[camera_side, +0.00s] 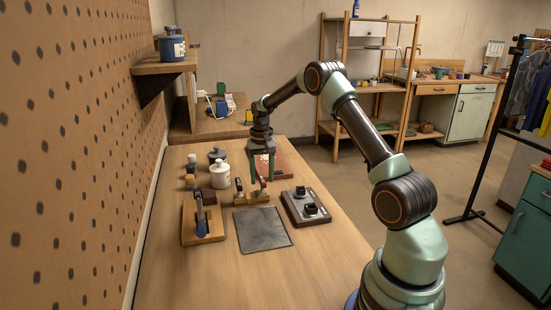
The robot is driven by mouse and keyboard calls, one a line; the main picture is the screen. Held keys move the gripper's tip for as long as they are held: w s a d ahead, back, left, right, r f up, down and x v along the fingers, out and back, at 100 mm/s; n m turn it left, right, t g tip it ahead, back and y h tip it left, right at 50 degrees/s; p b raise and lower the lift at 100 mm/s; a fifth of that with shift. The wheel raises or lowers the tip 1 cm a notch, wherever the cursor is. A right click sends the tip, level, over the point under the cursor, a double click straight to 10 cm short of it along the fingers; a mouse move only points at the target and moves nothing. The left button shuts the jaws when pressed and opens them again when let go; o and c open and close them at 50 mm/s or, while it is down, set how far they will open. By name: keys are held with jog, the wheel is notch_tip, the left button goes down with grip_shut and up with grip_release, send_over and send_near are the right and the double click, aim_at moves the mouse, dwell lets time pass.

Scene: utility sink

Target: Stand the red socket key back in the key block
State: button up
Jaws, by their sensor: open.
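My gripper (262,179) points down over the far part of the wooden bench, its two green fingers apart. A small upright piece with a red part (263,183) shows near the fingertips. It appears to stand at a low wooden block (252,198), but I cannot tell whether it is between the fingers or in front of them. A second small upright piece (239,185), reddish-brown, stands at the block's left end. I cannot tell for sure which piece is the red socket key. The block looks like the key block.
A grey mat (264,236) lies in front of the block. A dark tray with black knobs (316,217) is to its right. The bench front is clear.

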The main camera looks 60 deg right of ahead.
aim_at(261, 180)
notch_tip(261, 180, up, 9)
dwell(0.3)
jog(key=shift+s, duration=0.1)
jog(key=s+a+r+n+t, duration=0.1)
jog(key=s+a+r+n, duration=0.15)
jog(key=a+r, duration=0.4)
jog(key=s+a+r+n+t, duration=0.1)
jog(key=s+a+r+n, duration=0.2)
jog(key=a, duration=0.6)
jog(key=s+a+n+t, duration=0.3)
jog(key=s+a, duration=0.8)
jog(key=shift+s+f, duration=0.15)
jog(key=shift+s, duration=0.15)
